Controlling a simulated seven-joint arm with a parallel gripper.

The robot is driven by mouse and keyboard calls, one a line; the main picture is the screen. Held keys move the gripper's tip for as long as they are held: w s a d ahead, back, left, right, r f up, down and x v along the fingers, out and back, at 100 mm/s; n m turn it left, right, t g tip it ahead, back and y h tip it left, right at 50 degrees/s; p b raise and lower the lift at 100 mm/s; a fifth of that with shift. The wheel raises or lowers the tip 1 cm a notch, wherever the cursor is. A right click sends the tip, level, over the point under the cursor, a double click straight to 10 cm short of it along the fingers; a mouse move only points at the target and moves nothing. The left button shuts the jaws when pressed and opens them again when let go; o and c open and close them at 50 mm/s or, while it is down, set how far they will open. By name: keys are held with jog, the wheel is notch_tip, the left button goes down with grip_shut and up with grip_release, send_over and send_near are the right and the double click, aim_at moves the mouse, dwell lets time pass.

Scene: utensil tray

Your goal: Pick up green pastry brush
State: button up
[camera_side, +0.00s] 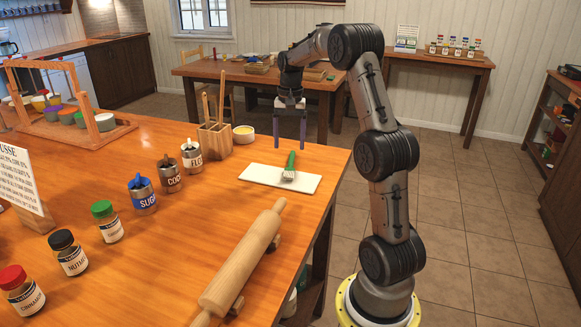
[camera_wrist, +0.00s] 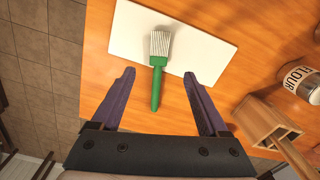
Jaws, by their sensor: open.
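The green pastry brush (camera_side: 290,167) lies on a white board (camera_side: 258,175) near the table's right edge, its pale bristles toward the front in the side view. In the wrist view the brush (camera_wrist: 158,75) has its bristles on the white board (camera_wrist: 205,52), while its green handle points down between my fingers. My gripper (camera_side: 290,146) is open and empty, pointing down above the handle end of the brush. In the wrist view my gripper (camera_wrist: 162,75) has its two purple fingers apart, one on each side of the handle, not touching it.
A wooden utensil holder (camera_side: 214,138) and a small bowl (camera_side: 243,134) stand left of my gripper. Labelled tins, including a sugar tin (camera_side: 142,196), stand farther left. A rolling pin (camera_side: 243,258) lies in front. Bare tabletop surrounds the board's front side.

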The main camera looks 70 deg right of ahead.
aim_at(289, 171)
notch_tip(289, 171, down, 9)
jog(key=shift+a, duration=0.1)
grip_shut()
dwell(0.8)
